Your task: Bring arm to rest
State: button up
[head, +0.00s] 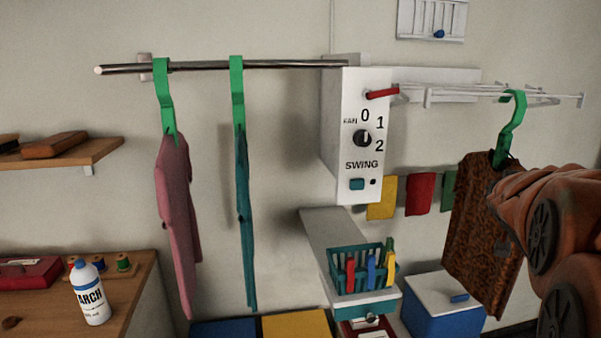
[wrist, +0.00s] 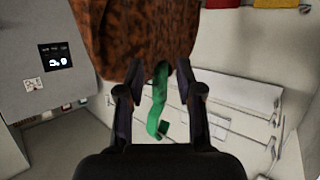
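My gripper (wrist: 160,88) is open in the wrist view, with one dark finger on each side of a green hanger (wrist: 158,108) and gaps showing between. In the head view my arm comes in from the right, and the gripper itself is hidden or not clear there. The green hanger (head: 512,122) has its hook at a thin bar of the white rack (head: 470,90). A brown mottled garment (head: 482,225) hangs from it, partly covered by my arm. The garment also fills the top of the wrist view (wrist: 140,35).
A pink garment (head: 175,215) and a teal garment (head: 243,215) hang on a metal rail (head: 220,66). A white control box (head: 360,130) stands between rail and rack. Below are a teal basket (head: 342,284), a blue bin (head: 440,312) and a white bottle (head: 90,295) at left.

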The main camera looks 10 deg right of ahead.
jog(key=s+a+f+n+g+y, duration=0.2)
jog(key=s+a+f+g+y, duration=0.25)
jog(key=s+a+f, duration=0.6)
jog(key=s+a+f+n+g+y, duration=0.3)
jog(key=s+a+f+g, duration=0.3)
jog(key=a+f, duration=0.8)
jog(key=s+a+n+g+y, duration=0.2)
jog(key=s+a, duration=0.8)
jog(key=s, duration=0.1)
jog(key=shift+s+a+f+n, duration=0.15)
jog(key=shift+s+f+n, duration=0.15)
jog(key=shift+f, duration=0.15)
